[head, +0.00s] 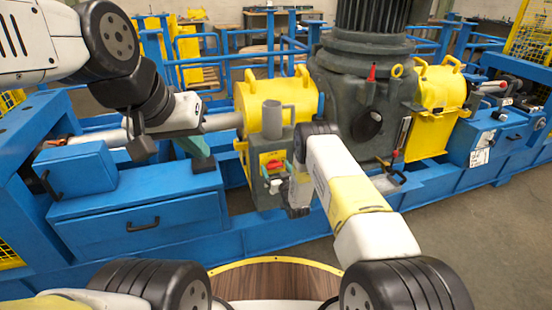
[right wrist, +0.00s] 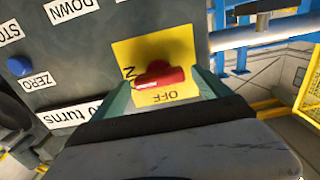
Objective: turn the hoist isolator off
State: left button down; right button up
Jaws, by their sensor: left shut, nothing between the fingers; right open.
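The hoist isolator is a red rotary handle (right wrist: 160,74) on a yellow plate (right wrist: 183,48) in the right wrist view. The handle's pale-marked end points left, beside a label of which only an N shows clearly; OFF is at the plate's lower edge. In the head view the red handle (head: 272,166) is small on the control box. My right gripper (right wrist: 164,92) is open, its green fingers on either side of the handle; I cannot tell whether they touch it. My left gripper (head: 204,164) is shut and empty, above or at the blue cabinet.
The grey control panel (right wrist: 85,50) has a blue button (right wrist: 19,66) and labels STOP, DOWN, ZERO and turns. A large dark hoist housing (head: 360,95) stands right of the control box. The blue cabinet (head: 135,215) with a handle is at left.

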jog(key=c, duration=1.4)
jog(key=shift+o, duration=0.2)
